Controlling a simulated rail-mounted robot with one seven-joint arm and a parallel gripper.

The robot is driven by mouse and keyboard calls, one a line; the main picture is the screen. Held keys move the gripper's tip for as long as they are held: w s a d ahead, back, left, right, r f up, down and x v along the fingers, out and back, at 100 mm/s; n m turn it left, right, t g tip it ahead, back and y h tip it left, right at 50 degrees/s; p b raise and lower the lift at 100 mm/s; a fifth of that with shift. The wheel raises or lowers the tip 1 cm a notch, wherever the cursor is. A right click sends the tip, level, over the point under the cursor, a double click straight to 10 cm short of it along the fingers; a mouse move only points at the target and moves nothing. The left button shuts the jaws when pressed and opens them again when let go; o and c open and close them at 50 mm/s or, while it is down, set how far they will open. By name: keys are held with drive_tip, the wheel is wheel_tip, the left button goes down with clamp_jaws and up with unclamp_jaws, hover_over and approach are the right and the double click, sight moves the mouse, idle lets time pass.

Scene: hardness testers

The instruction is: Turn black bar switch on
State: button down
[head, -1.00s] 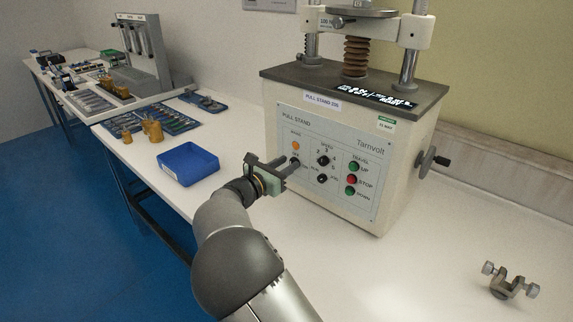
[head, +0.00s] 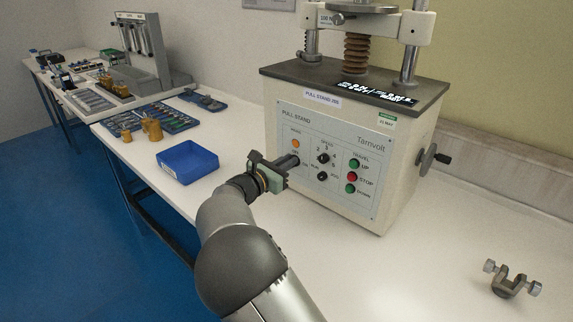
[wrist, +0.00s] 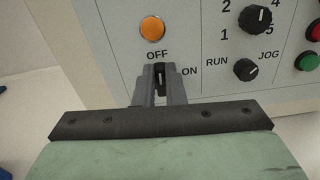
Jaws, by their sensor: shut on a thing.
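The pull stand (head: 330,150) stands on the bench with its control panel facing me. The black bar switch (wrist: 161,76) sits low on the panel's left side, under the orange lamp (wrist: 152,29). In the wrist view OFF is printed above the switch and ON to its right. The bar looks upright, in line with OFF. My gripper (head: 293,161) is at the panel; in the wrist view its fingers (wrist: 160,80) are shut on the bar, one on each side. In the head view the fingers hide the switch.
Right of the switch are the speed knob (wrist: 255,18), the RUN/JOG knob (wrist: 246,69) and the travel buttons (head: 352,176). A blue bin (head: 187,163) lies left of my arm. A metal clamp (head: 512,280) lies at the right on clear bench.

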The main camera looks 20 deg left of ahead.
drive_tip(key=m+b, duration=0.5)
drive_tip(key=b, duration=0.2)
drive_tip(key=f+m+b, duration=0.1)
drive_tip(key=m+b, duration=0.5)
drive_tip(key=b, duration=0.1)
drive_tip(key=d+m+b, duration=0.1)
drive_tip(key=m+b, duration=0.5)
drive_tip(key=b, duration=0.1)
drive_tip(key=shift+s+d+f+b, duration=0.1)
drive_tip(key=shift+s+f+b, duration=0.15)
drive_tip(key=shift+f+b, duration=0.15)
drive_tip(key=shift+r, duration=0.1)
drive_tip(key=c, duration=1.5)
unclamp_jaws()
drive_tip(key=shift+r, duration=0.1)
drive_tip(key=p+v, duration=0.2)
drive_tip(key=v, duration=1.5)
drive_tip(key=shift+s+p, duration=0.25)
drive_tip(key=shift+p, duration=0.05)
